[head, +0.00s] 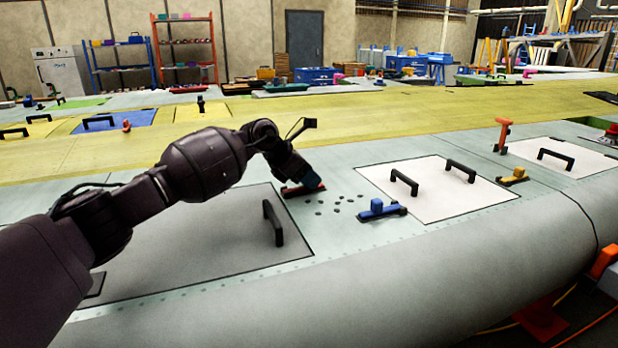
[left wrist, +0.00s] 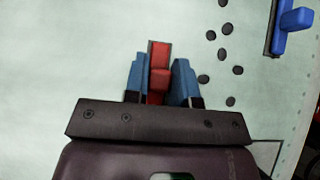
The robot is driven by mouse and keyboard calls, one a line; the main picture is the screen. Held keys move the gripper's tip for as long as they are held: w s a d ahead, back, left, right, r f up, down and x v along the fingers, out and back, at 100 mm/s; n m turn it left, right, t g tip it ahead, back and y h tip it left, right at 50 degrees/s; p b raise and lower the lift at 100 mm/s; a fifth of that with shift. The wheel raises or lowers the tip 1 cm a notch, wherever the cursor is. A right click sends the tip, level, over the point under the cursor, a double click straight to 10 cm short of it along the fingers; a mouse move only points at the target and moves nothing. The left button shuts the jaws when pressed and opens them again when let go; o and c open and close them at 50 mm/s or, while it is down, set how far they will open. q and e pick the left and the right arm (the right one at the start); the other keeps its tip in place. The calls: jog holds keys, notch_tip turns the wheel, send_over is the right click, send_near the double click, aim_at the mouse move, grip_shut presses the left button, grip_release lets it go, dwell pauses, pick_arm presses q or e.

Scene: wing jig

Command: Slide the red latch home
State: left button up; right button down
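The red latch (head: 289,191) lies on the pale green wing skin, by the right edge of the large grey panel (head: 190,245). In the left wrist view the red latch (left wrist: 159,55) shows as a dark-edged bar with a raised red knob. My left gripper (head: 304,181) is down over it. Its two blue fingers, seen in the left wrist view (left wrist: 159,82), stand one on each side of the knob and appear closed against it. The gripper hides part of the latch. My right gripper is in neither view.
A blue latch (head: 381,210) lies to the right, beside a white panel (head: 437,188) with black handles. Several dark holes or discs (head: 337,201) dot the skin between the latches. A black handle (head: 273,222) stands on the grey panel near my left gripper.

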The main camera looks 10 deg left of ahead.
aim_at(294, 189)
pick_arm(q)
grip_shut()
jog(key=shift+s+a+r, duration=0.1)
jog(key=shift+s+a, duration=0.05)
jog(key=shift+a, duration=0.15)
jog(key=s+a, duration=0.1)
jog(key=s+a+p, duration=0.1)
jog(key=shift+a+r+p, duration=0.1)
jog(key=shift+a+p, duration=0.2)
jog(key=shift+a, duration=0.05)
jog(key=shift+w+f, duration=0.1)
jog(key=shift+f, duration=0.15)
jog(key=shift+o, duration=1.2)
grip_release()
jog(key=o, duration=0.4)
jog(key=shift+a, duration=0.15)
jog(key=shift+c, duration=0.2)
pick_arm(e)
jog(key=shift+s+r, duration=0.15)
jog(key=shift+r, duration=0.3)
pick_arm(q)
jog(key=shift+r, duration=0.1)
